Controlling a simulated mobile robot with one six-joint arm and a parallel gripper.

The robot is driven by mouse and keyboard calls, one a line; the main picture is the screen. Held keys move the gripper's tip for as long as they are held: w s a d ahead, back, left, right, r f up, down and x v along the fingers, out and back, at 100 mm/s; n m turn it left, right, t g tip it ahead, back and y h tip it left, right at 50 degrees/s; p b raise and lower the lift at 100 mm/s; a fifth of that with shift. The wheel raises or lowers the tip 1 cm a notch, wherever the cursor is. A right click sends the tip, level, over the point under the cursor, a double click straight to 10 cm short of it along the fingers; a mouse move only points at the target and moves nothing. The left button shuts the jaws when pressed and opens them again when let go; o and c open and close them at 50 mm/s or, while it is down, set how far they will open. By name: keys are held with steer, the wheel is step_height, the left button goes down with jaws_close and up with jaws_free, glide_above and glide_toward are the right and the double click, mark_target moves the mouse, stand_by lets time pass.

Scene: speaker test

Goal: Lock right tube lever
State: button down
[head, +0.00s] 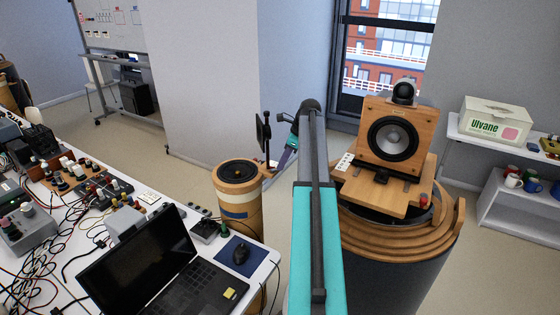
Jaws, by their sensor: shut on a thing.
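A wooden tube (240,212) with a dark round top, a white label and a blue band stands upright left of my arm in the head view. A small wooden lever (266,173) juts from the right side of its rim. My gripper (271,164) is at this lever, reached from above and the right, and is shut on it. The jaws are small, and their exact contact with the lever is hard to make out. Whether the lever is locked cannot be told.
A speaker (394,135) sits on a wooden board over a large round wooden stand (392,240) right of my arm. A table (262,259) with a laptop (150,265), cables and devices fills the left. Shelves (495,141) stand at the right wall. Floor behind the tube is open.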

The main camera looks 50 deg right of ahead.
steer(key=s+a+m+h+p, duration=0.1)
steer(key=m, duration=0.2)
steer(key=s+a+m+h+p, duration=0.1)
steer(key=m, duration=0.3)
steer(key=s+a+m+h+p, duration=0.1)
steer(key=m+h, duration=0.1)
steer(key=m, duration=0.1)
steer(key=shift+m, duration=0.3)
steer(key=shift+f, duration=0.1)
stand_by(0.4)
steer(key=c, duration=2)
jaws_free()
steer(key=shift+o, duration=1.4)
steer(key=shift+w, duration=0.1)
steer(key=shift+r, duration=0.2)
